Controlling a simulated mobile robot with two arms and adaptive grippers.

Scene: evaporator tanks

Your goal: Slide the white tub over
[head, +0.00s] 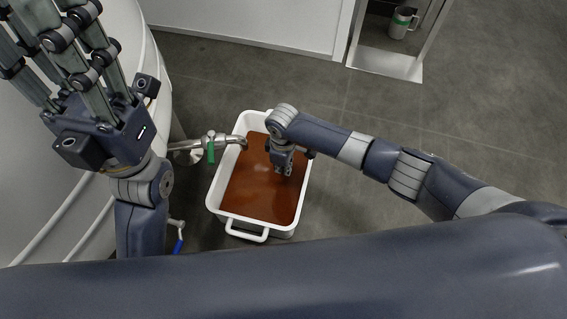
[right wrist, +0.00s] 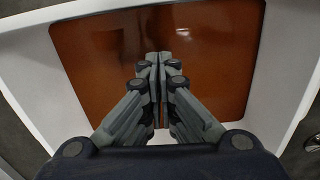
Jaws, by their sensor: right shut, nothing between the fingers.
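The white tub (head: 212,196) stands on the grey floor in the middle of the head view, filled with a brown liquid. A white handle shows on its near end. My right gripper (head: 284,170) is over the tub, pointing down, with its fingers shut and empty. In the right wrist view the closed fingers (right wrist: 158,62) lie in front of the brown liquid, and the tub's white rim (right wrist: 285,60) runs around it. I cannot tell whether the fingertips touch the liquid. My left gripper (head: 62,30) is raised at the upper left, fingers spread open and empty, away from the tub.
A metal tap (head: 205,144) with a green part reaches from the pale tank (head: 130,50) to the tub's left rim. A blue-handled valve (head: 178,237) sits lower left. The floor right of the tub is clear.

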